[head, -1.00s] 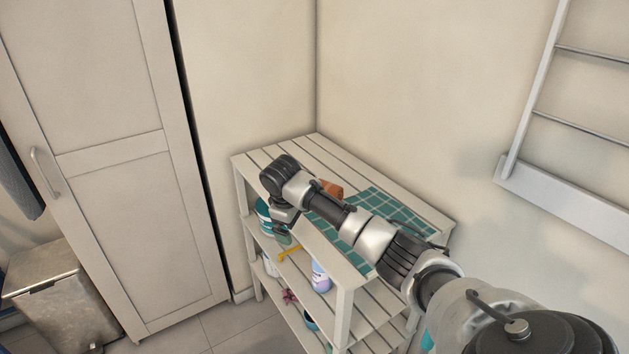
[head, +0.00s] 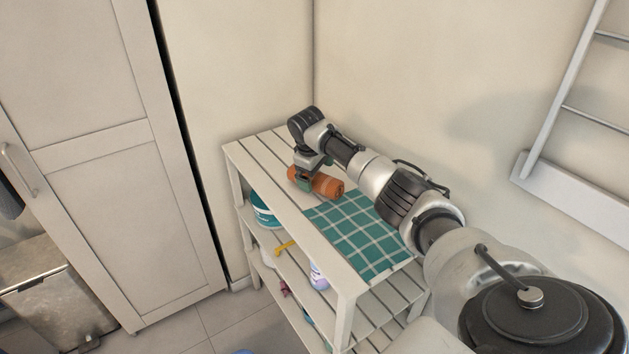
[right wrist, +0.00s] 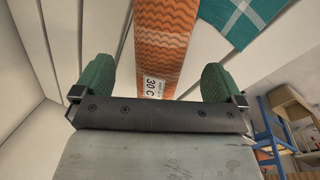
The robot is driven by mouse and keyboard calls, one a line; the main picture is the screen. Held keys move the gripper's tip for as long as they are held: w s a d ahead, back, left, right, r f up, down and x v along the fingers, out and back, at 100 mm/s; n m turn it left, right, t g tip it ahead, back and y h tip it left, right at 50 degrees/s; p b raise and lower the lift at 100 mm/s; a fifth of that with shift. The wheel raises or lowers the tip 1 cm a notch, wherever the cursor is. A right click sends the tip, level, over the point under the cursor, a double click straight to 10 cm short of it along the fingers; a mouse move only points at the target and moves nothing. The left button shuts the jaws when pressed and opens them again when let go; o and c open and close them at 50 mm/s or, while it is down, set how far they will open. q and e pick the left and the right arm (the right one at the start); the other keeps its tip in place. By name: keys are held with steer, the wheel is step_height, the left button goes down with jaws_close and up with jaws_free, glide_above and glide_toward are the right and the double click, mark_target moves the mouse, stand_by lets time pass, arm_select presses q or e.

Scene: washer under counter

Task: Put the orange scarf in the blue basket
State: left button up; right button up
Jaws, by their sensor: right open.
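The orange scarf (head: 328,186) is a rolled bundle lying on the top of a white slatted shelf. In the right wrist view the scarf (right wrist: 164,45) shows a zigzag knit and a white care label reading 30 C. My right gripper (head: 304,181) is at the scarf's left end, with its green fingers (right wrist: 158,80) open and spread either side of the scarf's line. I cannot tell whether they touch it. My left gripper is not in view. No blue basket can be made out; only a blue sliver shows at the head view's bottom edge.
A teal checked cloth (head: 362,238) lies on the shelf top (head: 262,156) beside the scarf. Lower shelves hold a teal tub (head: 263,212) and a bottle (head: 318,276). A tall cabinet (head: 115,150) and a metal bin (head: 52,295) stand left. Walls close the corner behind.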

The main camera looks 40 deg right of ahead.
mark_target(316, 175)
steer(key=shift+x, duration=1.25)
steer(key=shift+f, duration=0.55)
steer(key=shift+s, duration=0.1)
steer(key=c, duration=1.1)
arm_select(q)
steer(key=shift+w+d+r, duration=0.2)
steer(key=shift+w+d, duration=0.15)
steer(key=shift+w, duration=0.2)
arm_select(e)
steer(key=shift+r, duration=0.1)
steer(key=shift+r, duration=0.7)
step_height(316, 175, up, 3)
steer(key=shift+s+d+f, duration=0.1)
steer(key=shift+s+d, duration=0.05)
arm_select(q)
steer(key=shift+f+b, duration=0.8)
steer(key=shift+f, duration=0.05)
arm_select(e)
steer(key=s+d+r, duration=0.3)
steer(key=s+r, duration=0.3)
steer(key=s, duration=0.4)
steer(key=shift+s+d+r, duration=0.3)
steer(key=shift+d+r, duration=0.05)
